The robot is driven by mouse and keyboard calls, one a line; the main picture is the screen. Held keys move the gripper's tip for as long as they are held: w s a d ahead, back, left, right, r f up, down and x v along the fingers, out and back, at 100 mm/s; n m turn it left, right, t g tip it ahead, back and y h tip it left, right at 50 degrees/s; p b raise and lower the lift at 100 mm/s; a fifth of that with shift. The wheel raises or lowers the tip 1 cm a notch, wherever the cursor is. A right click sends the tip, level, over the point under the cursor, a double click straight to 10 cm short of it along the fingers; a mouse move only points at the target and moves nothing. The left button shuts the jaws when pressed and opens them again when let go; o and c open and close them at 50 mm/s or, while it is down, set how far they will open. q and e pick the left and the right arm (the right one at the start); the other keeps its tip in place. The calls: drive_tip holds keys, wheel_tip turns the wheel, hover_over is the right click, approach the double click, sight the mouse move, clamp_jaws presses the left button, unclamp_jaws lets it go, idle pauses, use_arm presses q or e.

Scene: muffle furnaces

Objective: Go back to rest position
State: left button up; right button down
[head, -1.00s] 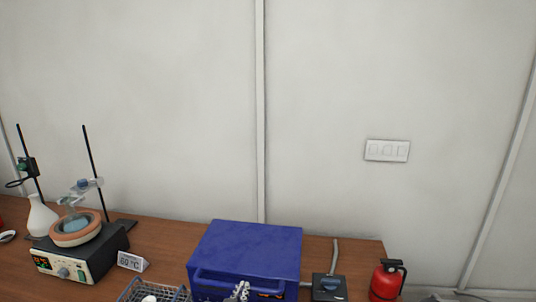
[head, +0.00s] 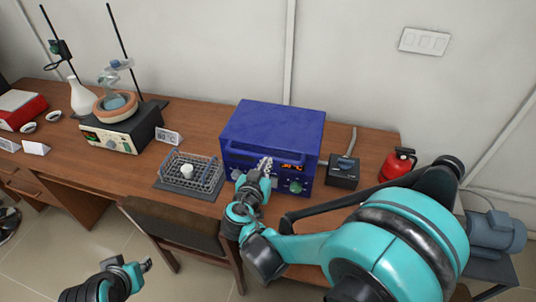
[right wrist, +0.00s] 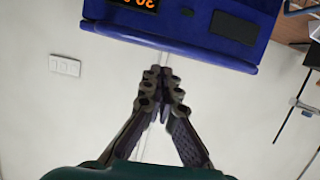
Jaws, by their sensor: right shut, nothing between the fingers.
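My right gripper (head: 266,165) is shut and empty, just in front of the blue muffle furnace (head: 272,125). In the right wrist view the fingers of my right gripper (right wrist: 162,75) meet at the tips, with nothing between them. The furnace (right wrist: 190,30) fills the top of that view, with its orange display and handle bar in sight. In the head view the gripper hides part of the furnace's front. My left gripper (head: 143,265) shows low at the left, in front of the table and over the floor; its fingers are too small to judge.
A wire basket (head: 207,184) with a white crucible (head: 187,171) stands on the wooden table (head: 90,165) left of the furnace. A hotplate (head: 120,135) stands further left. A black switch box (head: 344,173) and a red extinguisher (head: 397,165) are at the right. A chair (head: 175,222) stands in front.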

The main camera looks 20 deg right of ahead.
drive_tip(key=s+a+f, duration=0.3)
drive_tip(key=s, duration=0.1)
drive_tip(key=shift+f, duration=0.4)
drive_tip(key=s+r+n+g+y, duration=0.1)
drive_tip(key=s+n+g+y, duration=0.3)
drive_tip(key=s+n+y, duration=0.3)
drive_tip(key=shift+s+g+y, duration=0.4)
drive_tip(key=shift+s+y, duration=0.6)
drive_tip(key=shift+s, duration=1.5)
drive_tip(key=shift+a, duration=0.1)
